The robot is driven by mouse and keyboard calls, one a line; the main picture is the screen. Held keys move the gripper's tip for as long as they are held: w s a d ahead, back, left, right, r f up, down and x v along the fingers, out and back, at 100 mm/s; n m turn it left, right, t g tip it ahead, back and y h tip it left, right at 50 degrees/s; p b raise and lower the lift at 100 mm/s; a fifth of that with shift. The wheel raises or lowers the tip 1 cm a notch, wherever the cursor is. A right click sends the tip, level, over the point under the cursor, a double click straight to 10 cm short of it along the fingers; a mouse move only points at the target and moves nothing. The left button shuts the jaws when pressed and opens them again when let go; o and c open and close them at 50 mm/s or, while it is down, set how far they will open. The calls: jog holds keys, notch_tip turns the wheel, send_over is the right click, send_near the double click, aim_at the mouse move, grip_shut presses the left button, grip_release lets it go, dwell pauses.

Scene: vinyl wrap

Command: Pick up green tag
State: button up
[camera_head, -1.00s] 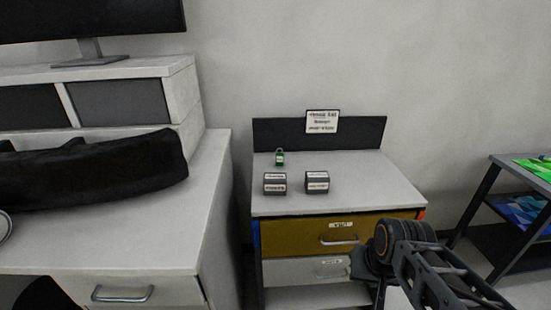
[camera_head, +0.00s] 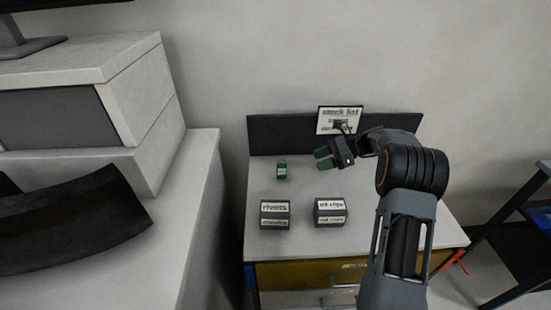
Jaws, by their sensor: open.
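The green tag (camera_head: 282,171) stands near the back left of the small cabinet's white top. It is a small green block with a pale label and a loop at its top. My gripper (camera_head: 322,158) is over the cabinet top, to the right of the tag and apart from it. Its green-tipped fingers point left, toward the tag, and are open with nothing between them. My arm comes up from the lower right.
Two dark labelled boxes, one marked rivets (camera_head: 275,215) and one to its right (camera_head: 330,212), sit in front of the tag. A check list sign (camera_head: 340,120) stands on the dark back panel (camera_head: 275,134). A white desk (camera_head: 180,215) is at left, higher than the cabinet.

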jog(key=shift+w+a+f+y, duration=0.3)
jog(key=shift+w+a+f, duration=0.1)
jog(key=shift+w+a, duration=0.3)
jog(key=p, duration=0.1)
send_near(281, 178)
jog(key=a+r, duration=0.1)
jog(key=a, duration=0.1)
jog(key=a+r, duration=0.1)
jog(key=shift+w+r, duration=0.25)
jog(key=shift+r, duration=0.15)
jog(key=shift+p+x, duration=1.05)
jog(key=shift+x, duration=2.3)
jog(key=shift+w, duration=0.2)
grip_shut()
